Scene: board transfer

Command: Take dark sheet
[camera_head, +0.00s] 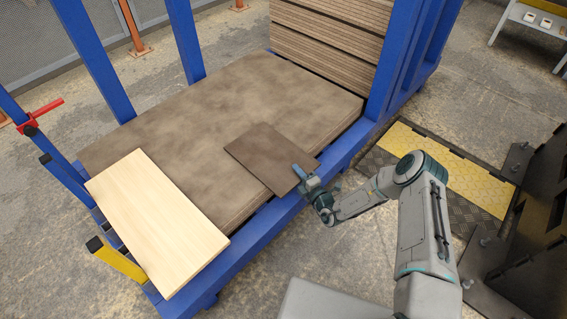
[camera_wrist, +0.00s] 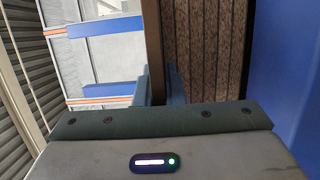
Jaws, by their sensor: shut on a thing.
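The dark sheet (camera_head: 262,152) is a small dark brown rectangle over the front right part of a large brown board stack (camera_head: 225,95). Its near corner reaches past the stack's front edge. I cannot tell whether it touches the stack or is held just above it. My gripper (camera_head: 302,175) is shut on the sheet's near right edge. In the wrist view, the fingers (camera_wrist: 160,86) close on the sheet, which shows edge-on as a narrow brown strip (camera_wrist: 153,40). The gripped part is hidden between the fingers.
A pale wooden board (camera_head: 155,215) lies at the left, over the blue frame (camera_head: 255,228). Blue posts stand behind and right of the stack. A layered pile of boards (camera_head: 325,40) rises at the back. A yellow floor mat (camera_head: 455,175) lies right of my arm.

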